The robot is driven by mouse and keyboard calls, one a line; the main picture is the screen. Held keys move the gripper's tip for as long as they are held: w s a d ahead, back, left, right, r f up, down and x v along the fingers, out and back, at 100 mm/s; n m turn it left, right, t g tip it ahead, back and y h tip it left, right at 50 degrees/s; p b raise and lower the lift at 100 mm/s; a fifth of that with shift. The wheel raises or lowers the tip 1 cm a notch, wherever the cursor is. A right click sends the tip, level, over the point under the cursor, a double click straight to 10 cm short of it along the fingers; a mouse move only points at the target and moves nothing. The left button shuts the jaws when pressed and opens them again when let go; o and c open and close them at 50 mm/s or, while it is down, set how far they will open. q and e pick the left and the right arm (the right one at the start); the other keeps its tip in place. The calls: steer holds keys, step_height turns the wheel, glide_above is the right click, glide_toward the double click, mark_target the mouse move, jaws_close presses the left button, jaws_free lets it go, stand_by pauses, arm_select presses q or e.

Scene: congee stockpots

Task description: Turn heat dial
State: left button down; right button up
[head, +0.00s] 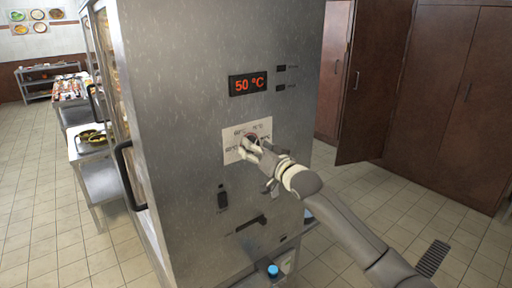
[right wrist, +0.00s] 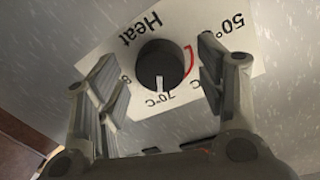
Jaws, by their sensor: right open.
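The round black heat dial (right wrist: 160,65) sits on a white label plate (right wrist: 128,52) marked "Heat", with a red arc and temperature marks. A pale pointer line on the dial appears to face the 70°C mark. My right gripper (right wrist: 158,78) is open, with one finger on each side of the dial and visible gaps between. In the head view my right gripper (head: 250,150) is at the label plate (head: 234,152) and mostly hides the dial. The display (head: 248,84) above reads 50 °C. My left gripper is not in view.
The dial is on the side of a tall steel cabinet (head: 180,100). Below are a black switch (head: 223,199) and a dark slot handle (head: 251,224). A blue-capped item (head: 273,270) is near the floor. Brown doors (head: 440,90) stand right; tiled floor is free between.

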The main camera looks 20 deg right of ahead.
steer(key=shift+w, duration=0.15)
steer(key=c, duration=1)
steer(key=shift+c, duration=0.2)
steer(key=shift+n, duration=0.4)
steer(key=shift+w+d+n+y+p, duration=0.1)
steer(key=shift+n+y+p, duration=0.4)
steer(key=shift+n, duration=3.65)
steer(key=shift+s+d+n+y+p, duration=0.1)
steer(key=shift+n+y+p, duration=0.35)
steer(key=shift+n, duration=3.65)
steer(key=shift+w+d+n+y+p, duration=0.1)
steer(key=shift+n+y+p, duration=0.4)
steer(key=shift+n, duration=3.65)
steer(key=shift+f, duration=0.1)
